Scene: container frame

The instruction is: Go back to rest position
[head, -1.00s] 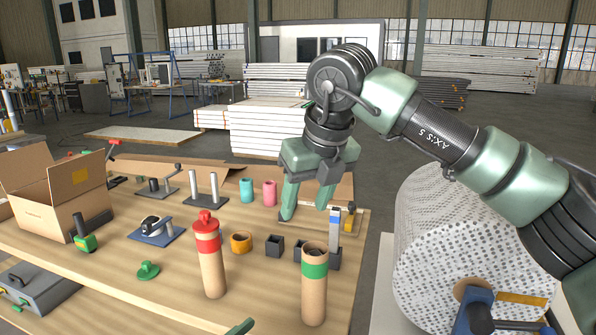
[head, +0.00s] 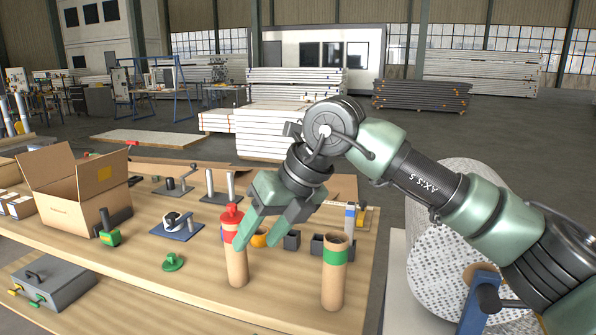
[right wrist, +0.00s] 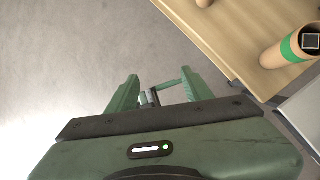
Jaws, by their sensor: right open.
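My right gripper (head: 258,243) is open in the middle of the head view, fingers pointing down and slightly left. It overlaps the red-topped cardboard tube (head: 236,268) in that picture. In the right wrist view the open fingers (right wrist: 158,86) hang over bare grey floor, beside the table edge, with no object held. A small green and dark part shows between them; I cannot tell what it is. My left gripper is not in view.
The wooden table (head: 200,270) holds a green-banded tube (head: 335,275), also in the right wrist view (right wrist: 285,52), an open cardboard box (head: 75,205), a green cap (head: 173,262) and a blue-based tool (head: 182,226). A large wrapped roll (head: 440,260) stands right of it.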

